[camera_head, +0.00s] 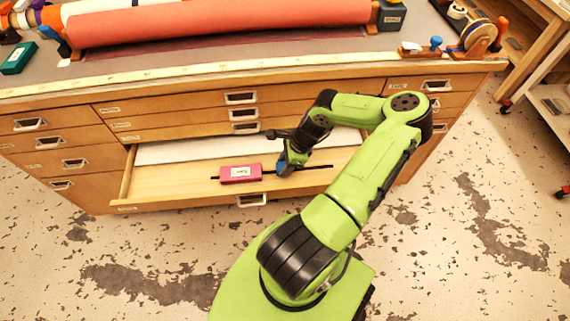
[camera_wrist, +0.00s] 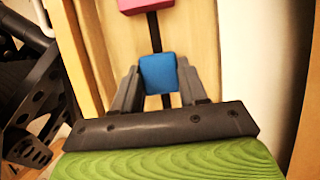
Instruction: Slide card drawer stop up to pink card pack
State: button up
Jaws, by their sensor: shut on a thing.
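The pink card pack (camera_head: 240,174) lies in the open drawer (camera_head: 190,190), over a dark slot that runs left to right along the drawer floor. Part of the pack also shows at the top of the wrist view (camera_wrist: 146,5). The blue drawer stop (camera_head: 283,168) sits on the same slot, to the right of the pack, with a gap of bare slot between them. In the wrist view the blue stop (camera_wrist: 158,74) is between the two fingers of my gripper (camera_wrist: 158,88), which is shut on it. The stop's lower part is hidden.
White paper (camera_head: 190,150) lies at the back of the drawer. The drawer's front wall (camera_head: 190,205) runs close along the slot. Shut drawers stand above and to the left. An orange roll (camera_head: 220,20) lies on the cabinet top.

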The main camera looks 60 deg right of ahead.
aim_at(267, 173)
grip_shut()
jog(key=w+a+p, duration=0.2)
jog(key=w, duration=0.1)
jog(key=shift+a+p, duration=0.35)
jog(key=shift+a, duration=0.1)
jog(key=o, duration=1.1)
grip_release()
jog(key=shift+w+f, duration=0.1)
jog(key=p+v, duration=0.5)
jog(key=v, duration=1)
jog(key=shift+r, duration=0.4)
